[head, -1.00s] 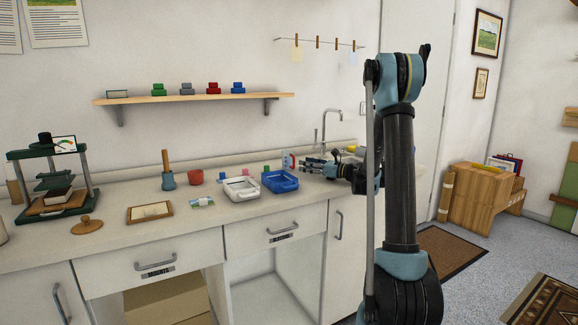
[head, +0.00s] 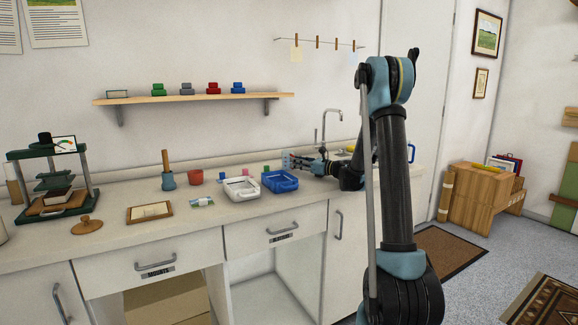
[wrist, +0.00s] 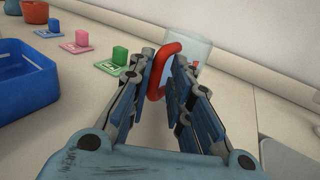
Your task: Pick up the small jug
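The small jug (wrist: 198,50) is clear, with a red loop handle (wrist: 156,78), and stands on the counter by the wall in the wrist view. In the head view the jug (head: 286,160) shows only partly, behind my gripper (head: 297,162). In the wrist view my gripper (wrist: 165,67) is open, its two fingers either side of the red handle. The handle lies between the fingertips; I cannot tell whether either finger touches it. The right finger hides part of the jug's body.
A blue tray (head: 280,183) and a white tray (head: 241,190) stand left of the jug. Small green (wrist: 119,57) and pink (wrist: 81,38) blocks stand near it. The wall runs close behind. A tap (head: 325,128) and a blue handle (head: 411,152) are to the right.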

